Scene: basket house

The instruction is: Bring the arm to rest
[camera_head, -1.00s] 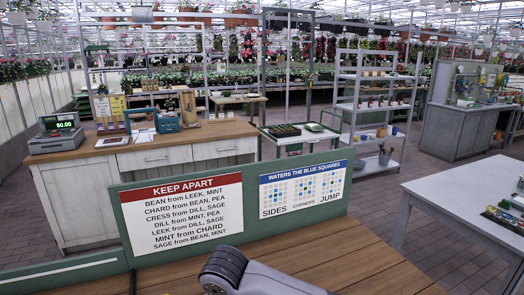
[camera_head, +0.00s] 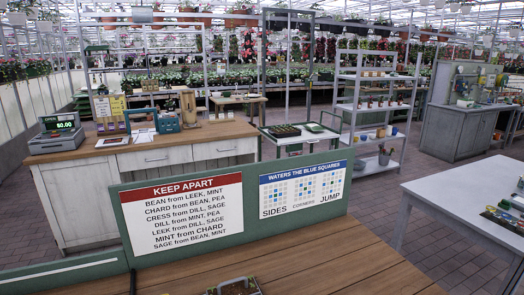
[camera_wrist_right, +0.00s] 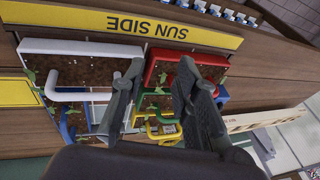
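My right gripper (camera_wrist_right: 160,75) shows in the right wrist view. Its two dark fingers are spread apart with nothing between the tips. It is over soil-filled trays: a white-framed tray (camera_wrist_right: 80,45) lies on the left and a red-framed tray (camera_wrist_right: 175,55) lies under the fingers. The fingers hide parts of these trays, and I cannot tell how far above them they are. In the head view no arm or gripper is in sight. My left gripper is in neither view.
A yellow "SUN SIDE" strip (camera_wrist_right: 150,28) runs beside the trays on the wooden bench (camera_head: 310,262). A small soil tray (camera_head: 238,288) shows at the bench's near edge. A green sign board (camera_head: 250,175) stands along its back. A grey table (camera_head: 460,195) is at right.

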